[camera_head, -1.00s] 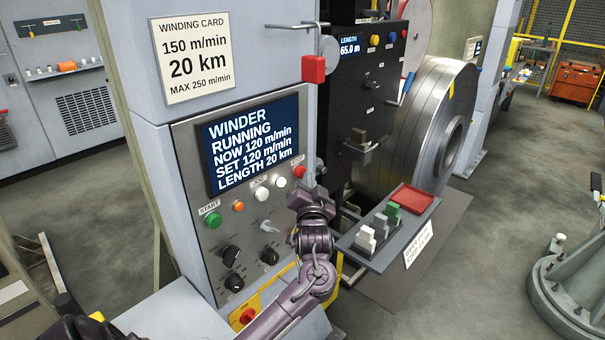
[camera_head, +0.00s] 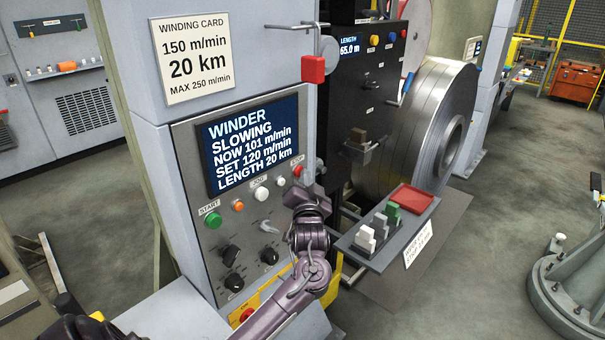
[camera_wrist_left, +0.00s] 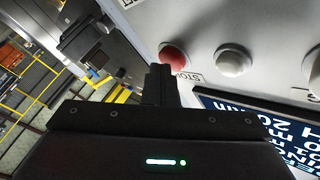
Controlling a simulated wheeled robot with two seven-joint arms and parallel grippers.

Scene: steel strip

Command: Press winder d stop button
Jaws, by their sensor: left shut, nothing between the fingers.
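The winder control panel (camera_head: 190,165) stands in the middle of the head view. Its screen (camera_head: 252,145) reads WINDER SLOWING, NOW 101 m/min, SET 120 m/min, LENGTH 20 km. The red stop button (camera_head: 297,171) is at the panel's upper right, partly hidden by my gripper. In the left wrist view the red button (camera_wrist_left: 173,55) shows just beyond the fingertips, its label partly covered. My left gripper (camera_head: 309,177) is shut and empty, its fingertips close beside the button. I cannot tell whether they touch it. My right gripper is not in view.
A green start button (camera_head: 213,220), an orange button (camera_head: 238,206) and white buttons (camera_head: 262,194) share the panel. A small shelf (camera_head: 375,258) with blocks and a red tray (camera_head: 410,199) juts out at right. A steel coil (camera_head: 405,130) stands behind.

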